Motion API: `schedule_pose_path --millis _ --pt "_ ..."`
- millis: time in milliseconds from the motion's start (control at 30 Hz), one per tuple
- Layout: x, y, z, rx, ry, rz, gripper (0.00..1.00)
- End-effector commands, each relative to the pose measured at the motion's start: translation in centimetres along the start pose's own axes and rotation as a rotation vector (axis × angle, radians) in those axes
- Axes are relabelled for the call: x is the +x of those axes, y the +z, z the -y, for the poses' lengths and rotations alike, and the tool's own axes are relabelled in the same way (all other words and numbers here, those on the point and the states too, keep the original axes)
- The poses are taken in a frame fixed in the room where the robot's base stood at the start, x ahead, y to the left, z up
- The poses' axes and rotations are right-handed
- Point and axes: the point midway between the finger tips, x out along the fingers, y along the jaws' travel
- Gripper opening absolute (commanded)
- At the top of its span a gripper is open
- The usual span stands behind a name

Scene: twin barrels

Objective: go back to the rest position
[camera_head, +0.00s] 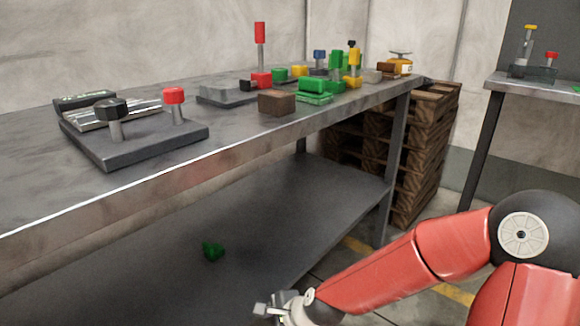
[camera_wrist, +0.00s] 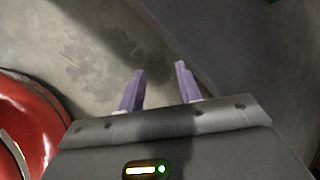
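My gripper (camera_wrist: 158,88) shows in the wrist view with its two purple fingers apart and nothing between them. It points down at bare grey floor, beside a darker grey surface on the right. In the head view my red arm reaches in from the right, and its end is low at the bottom edge of the picture, in front of the workbench's lower shelf (camera_head: 290,205). The fingertips are cut off or too small to make out there.
The metal workbench (camera_head: 230,148) holds a dark base with black and red knobs (camera_head: 135,140), a brown block (camera_head: 276,103) and several coloured blocks. Wooden pallets (camera_head: 415,165) and a second table (camera_head: 540,84) stand right.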

Motion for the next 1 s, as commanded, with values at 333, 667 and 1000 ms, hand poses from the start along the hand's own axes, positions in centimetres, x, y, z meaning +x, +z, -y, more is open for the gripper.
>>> schedule_pose_path --millis 333,667,1000 --pt "-11.7 -3.2 -0.4 -0.68 0.253 -0.298 0.34" --pt "-27.9 -1.4 -0.7 -1.119 0.383 -0.452 0.34" --pt "-36.4 0.2 -3.9 -1.327 0.393 -0.456 0.34"
